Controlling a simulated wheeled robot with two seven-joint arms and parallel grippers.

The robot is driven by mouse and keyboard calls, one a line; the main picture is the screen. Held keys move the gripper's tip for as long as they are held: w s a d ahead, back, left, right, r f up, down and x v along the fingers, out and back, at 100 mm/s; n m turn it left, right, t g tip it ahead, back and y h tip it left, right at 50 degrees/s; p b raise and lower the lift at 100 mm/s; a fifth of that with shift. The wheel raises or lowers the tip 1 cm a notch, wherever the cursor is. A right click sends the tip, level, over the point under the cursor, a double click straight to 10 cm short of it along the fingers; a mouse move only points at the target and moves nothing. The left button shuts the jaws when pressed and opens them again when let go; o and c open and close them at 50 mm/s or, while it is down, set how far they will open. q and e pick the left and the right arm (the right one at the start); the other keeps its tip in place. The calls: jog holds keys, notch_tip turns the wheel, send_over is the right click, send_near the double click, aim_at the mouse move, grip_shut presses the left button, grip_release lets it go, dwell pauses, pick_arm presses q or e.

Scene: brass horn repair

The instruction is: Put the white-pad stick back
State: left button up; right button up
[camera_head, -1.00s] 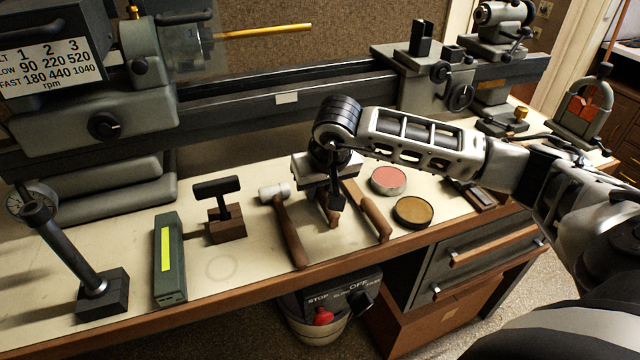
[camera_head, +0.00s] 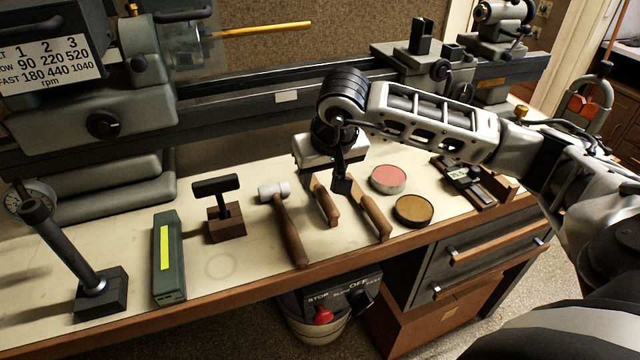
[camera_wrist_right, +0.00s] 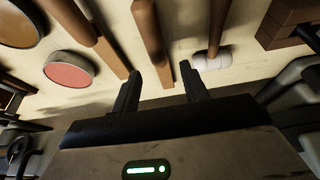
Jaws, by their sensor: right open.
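Two brown wooden-handled sticks lie side by side on the bench, a left one (camera_head: 326,203) and a longer right one (camera_head: 375,216). My right gripper's body hides their far ends in the head view. I see no white pad on either, so I cannot tell which is the white-pad stick. My right gripper (camera_head: 342,186) is open and appears above the left stick. In the right wrist view its open fingers (camera_wrist_right: 162,73) show on either side of the left stick's far part (camera_wrist_right: 152,42), with nothing gripped. My left gripper is not in view.
A white-headed mallet (camera_head: 288,225) lies left of the sticks. A pink-topped tin (camera_head: 388,178) and a brown-topped tin (camera_head: 414,210) stand to the right. A small block with a black T-handle (camera_head: 226,222) and a green box (camera_head: 168,265) stand farther left. A lathe bed (camera_head: 250,112) runs behind.

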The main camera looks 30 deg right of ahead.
jog(key=v, duration=0.7)
jog(key=shift+s+r, duration=0.2)
jog(key=shift+r, duration=0.1)
